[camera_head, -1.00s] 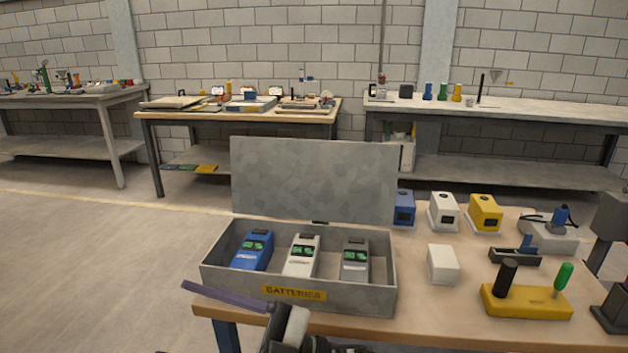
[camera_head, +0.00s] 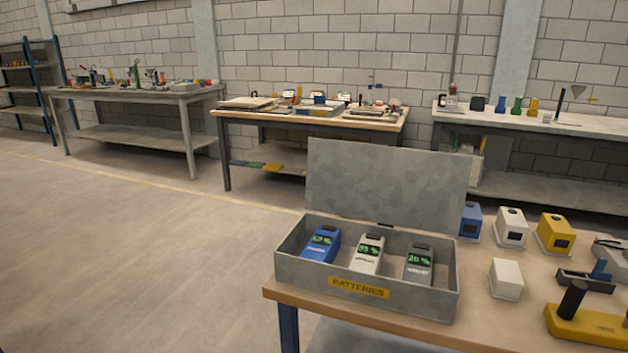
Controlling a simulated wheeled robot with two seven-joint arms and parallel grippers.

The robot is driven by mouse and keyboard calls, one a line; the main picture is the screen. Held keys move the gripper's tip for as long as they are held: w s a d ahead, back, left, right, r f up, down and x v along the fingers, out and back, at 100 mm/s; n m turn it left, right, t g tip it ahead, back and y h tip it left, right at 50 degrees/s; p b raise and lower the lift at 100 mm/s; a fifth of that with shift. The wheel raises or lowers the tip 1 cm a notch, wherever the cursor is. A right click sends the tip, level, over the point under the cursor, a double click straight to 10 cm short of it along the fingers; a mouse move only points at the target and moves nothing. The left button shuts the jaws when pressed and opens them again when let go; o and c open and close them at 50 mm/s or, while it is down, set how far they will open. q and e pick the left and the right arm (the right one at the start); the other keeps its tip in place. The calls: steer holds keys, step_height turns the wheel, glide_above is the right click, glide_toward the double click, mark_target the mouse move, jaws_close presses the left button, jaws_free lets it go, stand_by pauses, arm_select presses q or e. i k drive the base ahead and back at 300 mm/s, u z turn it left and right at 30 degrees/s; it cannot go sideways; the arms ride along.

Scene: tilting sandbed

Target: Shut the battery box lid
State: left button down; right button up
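The grey battery box (camera_head: 308,277) stands near the left end of the wooden table, with a yellow "BATTERIES" label on its front. Its lid (camera_head: 388,180) is up, standing roughly upright along the back edge. Three batteries lie inside: a blue one (camera_head: 321,244), a white one (camera_head: 368,254) and a grey one (camera_head: 419,264), each with a green lit display. Neither of my grippers shows in the head view now.
The wooden table (camera_head: 390,324) holds blue, white and yellow units (camera_head: 555,234) right of the box, a small white block (camera_head: 506,279) and a yellow base with a black handle (camera_head: 588,325). Open floor (camera_head: 150,260) lies to the left. Other benches stand behind.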

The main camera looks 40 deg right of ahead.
mark_target(421, 190)
steer(key=u, duration=0.1)
steer(key=i, duration=3.55)
steer(key=z, duration=2.55)
steer(key=i, duration=1.6)
steer(key=z, duration=3.6)
steer(key=k, duration=0.3)
steer(key=z, duration=0.15)
